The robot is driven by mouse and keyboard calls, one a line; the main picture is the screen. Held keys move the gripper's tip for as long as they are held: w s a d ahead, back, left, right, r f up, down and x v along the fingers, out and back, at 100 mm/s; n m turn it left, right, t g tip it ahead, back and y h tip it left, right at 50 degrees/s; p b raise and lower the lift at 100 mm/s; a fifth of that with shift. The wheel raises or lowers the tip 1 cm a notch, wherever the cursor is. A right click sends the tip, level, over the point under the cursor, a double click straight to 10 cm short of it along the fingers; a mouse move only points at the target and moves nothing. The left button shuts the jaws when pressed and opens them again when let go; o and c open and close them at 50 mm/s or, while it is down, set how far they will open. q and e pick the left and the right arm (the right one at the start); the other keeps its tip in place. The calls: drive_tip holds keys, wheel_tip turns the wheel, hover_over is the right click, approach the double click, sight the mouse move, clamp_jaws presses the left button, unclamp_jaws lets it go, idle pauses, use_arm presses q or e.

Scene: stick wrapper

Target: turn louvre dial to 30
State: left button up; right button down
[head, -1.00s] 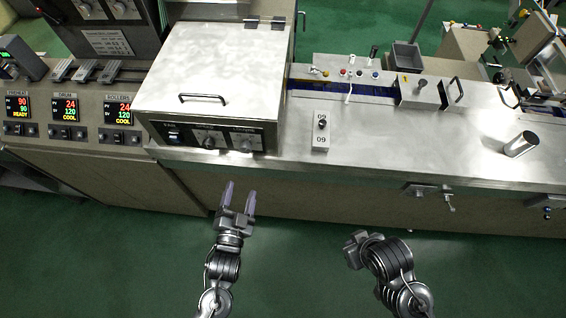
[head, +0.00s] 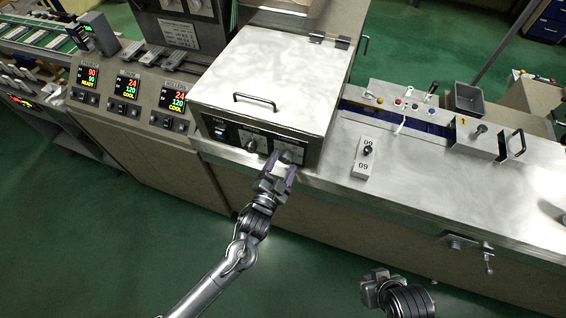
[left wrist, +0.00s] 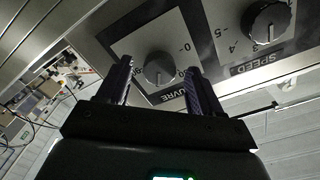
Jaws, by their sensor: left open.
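The louvre dial (left wrist: 158,68) is a round dark knob on a pale plate with a printed scale, on the front panel of the steel box (head: 268,75). In the left wrist view it sits between the two fingers of my left gripper (left wrist: 160,85), which is open. In the head view my left gripper (head: 281,168) is at the right knob of that panel and partly covers it. I cannot tell whether the fingers touch the knob. A second knob, marked speed (left wrist: 265,20), is beside it. The right gripper (head: 378,287) is low at the right, its fingers not clear.
A control panel with red and green displays (head: 128,85) stands left of the box. A small white block with a knob (head: 365,158) is on the steel counter (head: 420,190) to the right. A grey bin (head: 466,98) is farther back. Open floor lies in front.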

use_arm(q)
drive_tip(key=shift+w+d, duration=0.15)
drive_tip(key=shift+w, duration=0.3)
drive_tip(key=c, duration=1.1)
drive_tip(key=shift+o, duration=0.2)
drive_tip(key=shift+n, duration=0.3)
drive_tip(key=n, duration=0.5)
drive_tip(key=shift+n, duration=0.3)
drive_tip(key=n+p, duration=0.1)
drive_tip(key=n, duration=0.4)
drive_tip(key=shift+s+n, duration=0.1)
drive_tip(key=shift+n, duration=0.2)
